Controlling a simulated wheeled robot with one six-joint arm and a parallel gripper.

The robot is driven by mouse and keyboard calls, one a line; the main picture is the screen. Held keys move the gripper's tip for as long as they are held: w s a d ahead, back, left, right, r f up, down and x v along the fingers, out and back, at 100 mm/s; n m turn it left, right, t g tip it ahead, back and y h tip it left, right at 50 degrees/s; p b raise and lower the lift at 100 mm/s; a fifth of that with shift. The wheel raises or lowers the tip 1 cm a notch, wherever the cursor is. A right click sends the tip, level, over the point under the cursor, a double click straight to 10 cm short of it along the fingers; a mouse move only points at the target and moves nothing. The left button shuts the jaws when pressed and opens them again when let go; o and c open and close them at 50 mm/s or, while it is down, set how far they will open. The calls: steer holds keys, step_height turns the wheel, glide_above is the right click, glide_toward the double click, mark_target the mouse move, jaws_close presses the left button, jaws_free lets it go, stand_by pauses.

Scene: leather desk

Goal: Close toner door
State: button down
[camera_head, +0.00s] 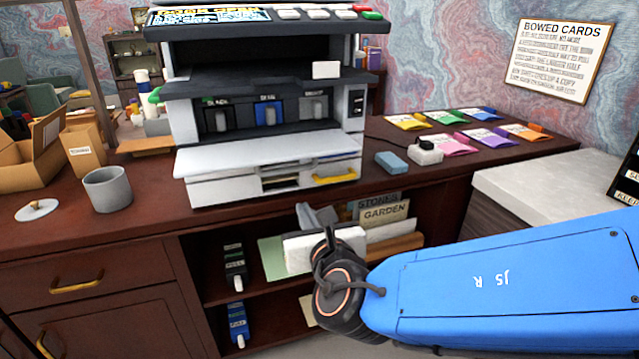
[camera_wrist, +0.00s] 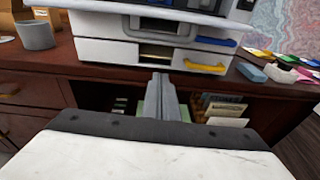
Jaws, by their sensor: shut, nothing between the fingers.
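The printer (camera_head: 180,117) stands on the desk with its toner door (camera_head: 265,153) folded down, a pale panel jutting out flat at the front. Above the door, the open bay shows several toner cartridges with grey and blue fronts, such as the blue one (camera_head: 268,114). My gripper (camera_head: 303,212) is in front of and below the door, apart from it, near the desk's front edge. In the wrist view my gripper's fingers (camera_wrist: 160,80) are together and empty, pointing at the lower front of the printer (camera_wrist: 100,50).
Below the door are paper drawers, one with a yellow handle (camera_head: 335,179). A grey cup (camera_head: 107,189) stands left of the printer. A blue block (camera_head: 391,162) and coloured packets (camera_head: 407,122) lie to its right. Open shelves (camera_head: 270,283) are below the desktop.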

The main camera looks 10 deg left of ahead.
mark_target(270, 160)
steer(key=a+x, duration=0.1)
steer(key=x, duration=0.9)
steer(key=shift+n, duration=0.4)
steer(key=shift+s+d+r, duration=0.1)
steer(key=shift+s+r, duration=0.15)
steer(key=shift+r, duration=0.4)
steer(key=shift+s+d+r, duration=0.1)
steer(key=shift+s+r, duration=0.1)
steer(key=shift+r, duration=0.5)
steer(key=shift+s+d+r, duration=0.1)
steer(key=shift+s+r, duration=0.15)
steer(key=shift+r, duration=0.4)
